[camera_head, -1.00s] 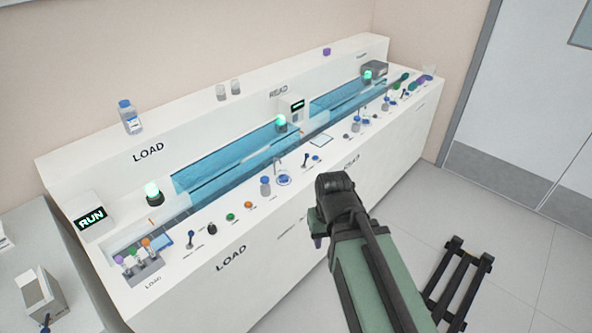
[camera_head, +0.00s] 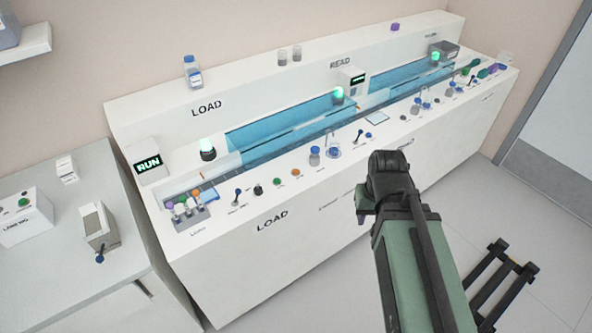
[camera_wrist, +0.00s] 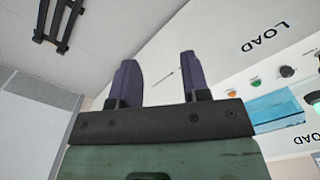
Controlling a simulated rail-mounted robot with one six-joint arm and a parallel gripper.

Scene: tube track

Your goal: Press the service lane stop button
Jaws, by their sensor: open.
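On the grey side table, a white control box (camera_head: 25,225) with a lettered front, partly legible as "LANE", has a green button (camera_head: 23,202) on top. I cannot read which control is the service lane stop. My gripper (camera_wrist: 158,62) is open and empty, its two purple fingers apart, in front of the bench. The orange button (camera_wrist: 257,84) also shows in the wrist view.
The grey side table (camera_head: 130,235) stands left of the bench, with a grey box (camera_head: 100,227) and a blue-tipped lever (camera_head: 99,254). A tube rack (camera_head: 186,217) sits at the bench's left end, near a RUN display (camera_head: 149,163).

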